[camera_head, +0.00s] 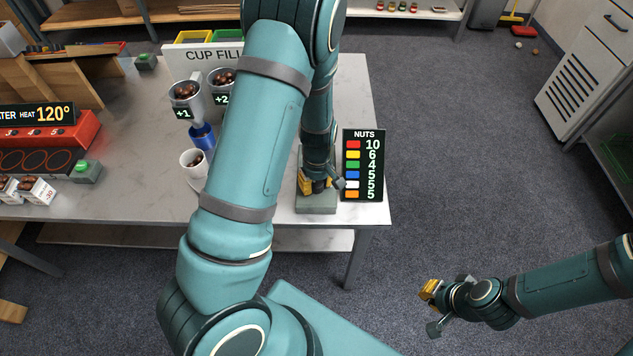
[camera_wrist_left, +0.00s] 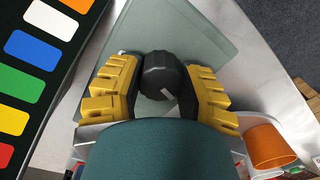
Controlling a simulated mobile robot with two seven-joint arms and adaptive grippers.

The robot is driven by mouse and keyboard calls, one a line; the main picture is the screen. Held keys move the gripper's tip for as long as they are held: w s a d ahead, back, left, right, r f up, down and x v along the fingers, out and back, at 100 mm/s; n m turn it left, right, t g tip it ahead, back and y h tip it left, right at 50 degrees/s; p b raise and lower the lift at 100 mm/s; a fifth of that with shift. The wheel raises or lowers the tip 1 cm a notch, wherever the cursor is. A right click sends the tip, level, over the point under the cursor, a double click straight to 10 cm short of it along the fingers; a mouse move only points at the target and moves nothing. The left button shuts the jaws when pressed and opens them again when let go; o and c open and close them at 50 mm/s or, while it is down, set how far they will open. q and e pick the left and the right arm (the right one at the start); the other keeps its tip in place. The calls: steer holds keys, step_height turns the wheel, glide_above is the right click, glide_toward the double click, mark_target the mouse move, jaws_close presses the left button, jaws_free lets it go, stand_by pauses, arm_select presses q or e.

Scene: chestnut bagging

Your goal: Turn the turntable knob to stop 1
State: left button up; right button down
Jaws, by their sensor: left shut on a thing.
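The turntable knob (camera_wrist_left: 160,70) is a dark, many-sided knob with a small white mark, on a grey-green base (camera_wrist_left: 205,40). In the head view the base (camera_head: 316,205) sits at the table's front right corner and the knob is hidden by my gripper. My left gripper (camera_head: 319,184) reaches down over it. In the left wrist view its two yellow fingers (camera_wrist_left: 160,88) are shut on the knob, one on each side. Which stop the mark points at cannot be told. My right gripper (camera_head: 433,308) is open and empty over the floor at the right.
The nuts chart (camera_head: 363,165) stands close to the right of the base. Cups of nuts (camera_head: 186,92), a white cup (camera_head: 193,160) and a red heater (camera_head: 50,132) are left of my left arm. The light table (camera_head: 360,90) is bare behind the chart.

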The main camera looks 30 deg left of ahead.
arm_select(q)
steer(key=o, duration=1.3)
steer(key=shift+c, duration=0.2)
step_height(320, 180, up, 12)
steer(key=shift+d, duration=0.1)
